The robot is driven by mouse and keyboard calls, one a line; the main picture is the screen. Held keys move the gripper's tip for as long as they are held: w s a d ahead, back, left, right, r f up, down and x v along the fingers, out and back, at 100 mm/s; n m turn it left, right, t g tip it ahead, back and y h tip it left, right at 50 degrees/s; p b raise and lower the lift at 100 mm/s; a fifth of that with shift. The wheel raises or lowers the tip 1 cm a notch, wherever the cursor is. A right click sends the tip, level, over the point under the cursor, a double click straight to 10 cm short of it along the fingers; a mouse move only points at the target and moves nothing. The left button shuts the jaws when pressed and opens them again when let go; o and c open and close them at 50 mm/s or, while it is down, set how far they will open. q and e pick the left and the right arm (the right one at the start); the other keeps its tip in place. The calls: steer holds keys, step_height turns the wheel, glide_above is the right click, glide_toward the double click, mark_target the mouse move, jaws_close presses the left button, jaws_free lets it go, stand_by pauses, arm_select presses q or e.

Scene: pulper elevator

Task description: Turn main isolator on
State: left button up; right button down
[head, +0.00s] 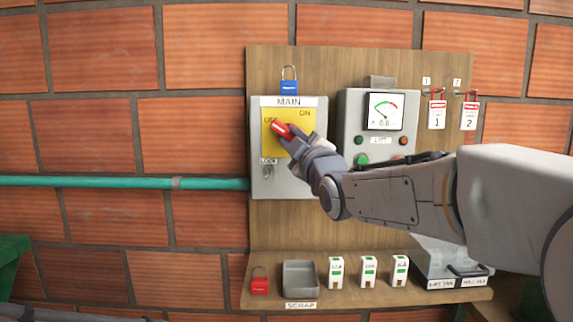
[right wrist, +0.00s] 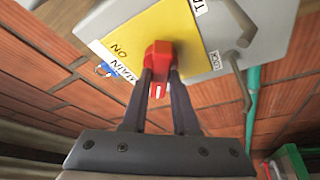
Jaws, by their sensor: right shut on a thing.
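The main isolator is a grey box (head: 274,190) on the wooden board, with a yellow plate (head: 301,145) marked OFF at left and ON at right. Its red handle (head: 281,129) is tilted, its visible end toward the OFF mark. My right gripper (head: 294,137) reaches in from the right and is shut on the handle, hiding part of it and of the plate. In the right wrist view the red handle (right wrist: 159,60) sits between both fingertips (right wrist: 160,80), over the yellow plate (right wrist: 130,35). My left gripper is not in view.
A blue padlock (head: 289,87) is at the isolator's top. A meter box (head: 349,110) stands close at right, with red tags (head: 437,112) beyond. The shelf (head: 340,301) below holds a red padlock (head: 260,284), a scrap tray (head: 300,279) and white modules (head: 368,270). A green pipe (head: 120,182) enters from the left.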

steer(key=m+b, duration=0.1)
steer(key=m+t+h+b, duration=0.1)
steer(key=m+b, duration=0.1)
steer(key=shift+a+f+m, duration=0.15)
steer(key=shift+f+m, duration=0.15)
steer(key=shift+f, duration=0.05)
steer(key=shift+a+m+t+h+b, duration=0.1)
steer(key=shift+m+t+h+b, duration=0.3)
steer(key=shift+m+b, duration=0.55)
steer(key=m+h, duration=0.2)
steer(key=m, duration=0.2)
steer(key=shift+a+r+t, duration=0.1)
steer(key=shift+t, duration=0.3)
arm_select(q)
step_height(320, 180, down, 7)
steer(key=shift+b, duration=0.3)
arm_select(e)
steer(key=shift+a+m+h, duration=0.1)
steer(key=shift+m+h, duration=0.55)
steer(key=shift+m, duration=0.75)
steer(key=shift+a+m+h, duration=0.1)
steer(key=shift+m+h, duration=0.55)
steer(key=shift+m, duration=0.7)
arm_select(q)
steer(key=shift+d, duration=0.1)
arm_select(e)
steer(key=c, duration=0.7)
jaws_free()
steer(key=shift+d, duration=0.1)
